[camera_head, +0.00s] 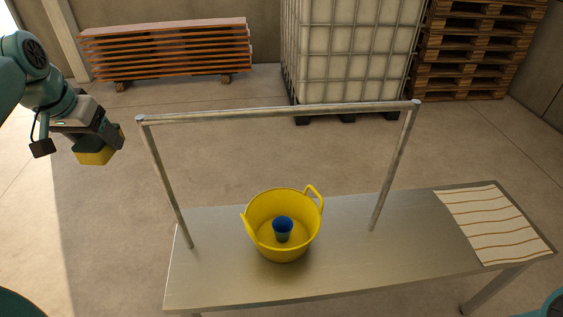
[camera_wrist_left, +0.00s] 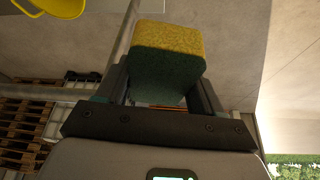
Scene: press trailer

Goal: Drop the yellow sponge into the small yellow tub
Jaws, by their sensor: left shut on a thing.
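The yellow sponge (camera_head: 95,155) has a dark green side. My left gripper (camera_head: 84,144) is shut on it and holds it in the air, left of the metal table. In the left wrist view the sponge (camera_wrist_left: 168,55) sits between the two fingers of the gripper (camera_wrist_left: 160,90). The small yellow tub (camera_head: 283,247) has two handles and stands upright on the table. A blue cup (camera_head: 283,230) is inside the tub. Part of the tub (camera_wrist_left: 58,6) shows at the top left of the left wrist view. My right gripper is not in view.
A metal frame with a crossbar (camera_head: 280,113) stands over the table (camera_head: 400,250), with posts left and right of the tub. A striped mat (camera_head: 492,224) lies at the table's right end. A caged white tank (camera_head: 350,50), pallets (camera_head: 470,45) and stacked boards (camera_head: 165,50) stand behind.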

